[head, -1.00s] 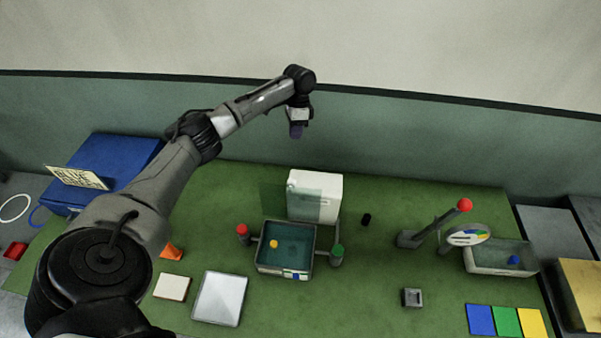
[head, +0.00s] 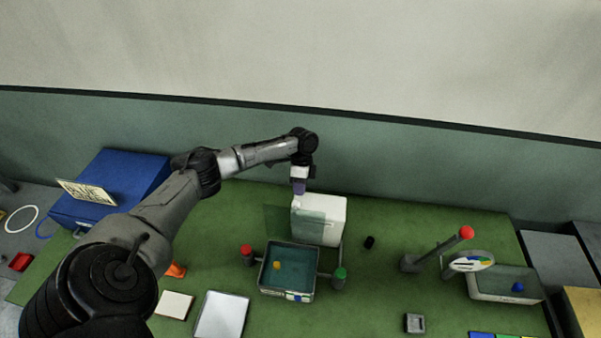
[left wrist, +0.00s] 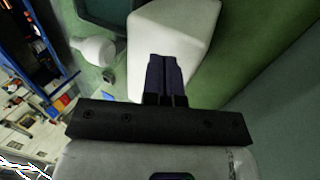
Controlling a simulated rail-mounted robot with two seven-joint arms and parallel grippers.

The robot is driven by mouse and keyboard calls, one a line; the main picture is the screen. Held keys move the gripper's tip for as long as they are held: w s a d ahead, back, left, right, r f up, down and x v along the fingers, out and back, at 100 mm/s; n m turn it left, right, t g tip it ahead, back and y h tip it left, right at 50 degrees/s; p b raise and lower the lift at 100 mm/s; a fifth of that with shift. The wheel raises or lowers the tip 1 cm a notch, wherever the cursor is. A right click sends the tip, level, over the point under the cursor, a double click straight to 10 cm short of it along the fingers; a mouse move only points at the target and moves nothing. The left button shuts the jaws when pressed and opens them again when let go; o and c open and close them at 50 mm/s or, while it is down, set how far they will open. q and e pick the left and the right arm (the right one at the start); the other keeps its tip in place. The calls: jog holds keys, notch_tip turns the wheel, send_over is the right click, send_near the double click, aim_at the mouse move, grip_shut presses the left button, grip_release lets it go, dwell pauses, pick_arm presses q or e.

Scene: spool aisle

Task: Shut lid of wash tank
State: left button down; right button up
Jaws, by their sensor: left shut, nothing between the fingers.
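The wash tank (head: 263,277) is an open, dark teal basin in the middle of the green table, with a small yellow-orange thing inside. A see-through greenish panel, which looks like its lid (head: 281,221), stands raised at the tank's back, in front of a white box (head: 333,217). My left gripper (head: 299,188) is shut and empty, above the back left edge of the white box, behind the lid. In the left wrist view its dark fingers (left wrist: 166,72) lie together over the white box, with the tank's corner (left wrist: 103,14) at the top. My right gripper is not in view.
A red-topped post (head: 246,254) and a green-topped post (head: 339,278) flank the tank. A blue box (head: 115,182) is at left. The wall rises behind the table.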

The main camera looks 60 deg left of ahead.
aim_at(295, 220)
pick_arm(q)
jog(key=shift+s+d+r+p, duration=0.15)
jog(key=shift+s+d+p, duration=0.2)
jog(key=shift+s+d, duration=0.25)
jog(key=shift+s+d+r+p, duration=0.15)
jog(key=shift+s+d+p, duration=0.15)
jog(key=shift+s+d, duration=0.3)
jog(key=shift+w+d, duration=0.15)
